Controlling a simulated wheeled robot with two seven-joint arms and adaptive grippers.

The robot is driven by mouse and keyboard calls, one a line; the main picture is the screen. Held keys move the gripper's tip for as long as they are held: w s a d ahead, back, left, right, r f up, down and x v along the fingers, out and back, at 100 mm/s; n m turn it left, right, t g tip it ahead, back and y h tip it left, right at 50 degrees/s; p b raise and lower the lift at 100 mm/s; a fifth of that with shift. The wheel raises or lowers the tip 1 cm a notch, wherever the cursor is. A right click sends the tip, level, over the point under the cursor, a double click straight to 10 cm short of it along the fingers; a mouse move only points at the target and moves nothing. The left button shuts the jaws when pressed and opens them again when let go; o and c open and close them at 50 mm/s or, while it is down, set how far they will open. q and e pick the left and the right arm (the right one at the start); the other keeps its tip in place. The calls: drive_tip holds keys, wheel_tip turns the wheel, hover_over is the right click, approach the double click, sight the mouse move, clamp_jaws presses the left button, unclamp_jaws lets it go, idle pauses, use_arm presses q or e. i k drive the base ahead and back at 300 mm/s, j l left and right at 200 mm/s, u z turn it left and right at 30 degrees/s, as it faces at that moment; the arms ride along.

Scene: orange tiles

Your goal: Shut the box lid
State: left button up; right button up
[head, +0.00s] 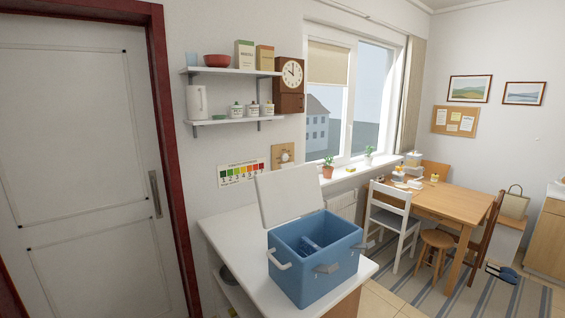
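A blue box (318,280) stands on a white-topped counter. Its white lid (288,193) is raised, standing up and leaning back at the box's far left edge. The box's mouth is open, and a darker blue item (312,246) shows inside. Neither of my grippers shows in the head view.
The white counter top (232,238) is bare left of the box. Wall shelves (232,72) with jars and a clock (291,74) are above. A white chair (389,218), a stool (436,240) and a wooden table (450,201) stand to the right.

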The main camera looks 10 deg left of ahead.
sight(291, 192)
drive_tip(key=i+j+u, duration=0.1)
drive_tip(key=i+j, duration=0.5)
drive_tip(key=i, duration=0.2)
drive_tip(key=j+u, duration=0.05)
